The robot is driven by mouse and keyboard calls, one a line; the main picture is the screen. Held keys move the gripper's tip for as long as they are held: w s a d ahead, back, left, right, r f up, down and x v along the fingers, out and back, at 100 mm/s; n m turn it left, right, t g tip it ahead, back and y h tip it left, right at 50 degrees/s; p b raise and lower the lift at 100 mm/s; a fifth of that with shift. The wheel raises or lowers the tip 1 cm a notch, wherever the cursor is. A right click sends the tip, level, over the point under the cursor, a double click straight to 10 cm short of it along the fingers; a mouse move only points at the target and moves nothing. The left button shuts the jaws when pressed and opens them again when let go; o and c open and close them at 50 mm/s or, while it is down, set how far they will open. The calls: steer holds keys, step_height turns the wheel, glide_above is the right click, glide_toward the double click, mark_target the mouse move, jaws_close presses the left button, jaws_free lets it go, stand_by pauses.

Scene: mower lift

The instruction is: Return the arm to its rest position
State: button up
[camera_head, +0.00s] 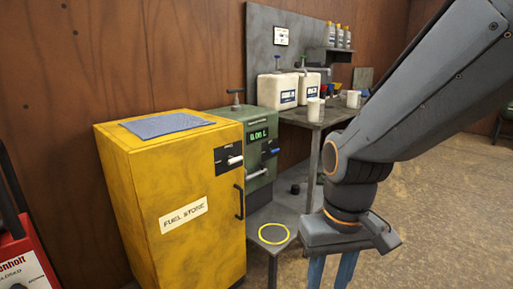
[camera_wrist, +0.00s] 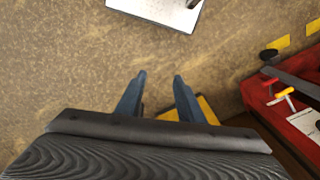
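My gripper (camera_head: 332,272) hangs at the end of my grey arm on the right side of the head view, with its blue fingers pointing down and cut off by the lower edge. In the wrist view my gripper (camera_wrist: 160,92) shows two blue fingers spread apart, with nothing between them but floor and part of a yellow thing further below. The gripper is open and empty, and it touches nothing that I can see.
A yellow fuel store cabinet (camera_head: 190,215) with a blue cloth (camera_head: 166,125) stands left. Beside it are a green dispenser (camera_head: 262,150) and a low stand with a yellow ring (camera_head: 273,234). A bench (camera_head: 318,121) holds jugs and cups. A red machine (camera_wrist: 300,120) lies right in the wrist view. Floor is open at right.

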steer(key=d+r+m+p, duration=0.1)
steer(key=d+r+p, duration=0.5)
steer(key=p, duration=0.4)
steer(key=shift+s+d+m, duration=0.15)
steer(key=shift+s+m, duration=0.1)
steer(key=shift+m, duration=0.15)
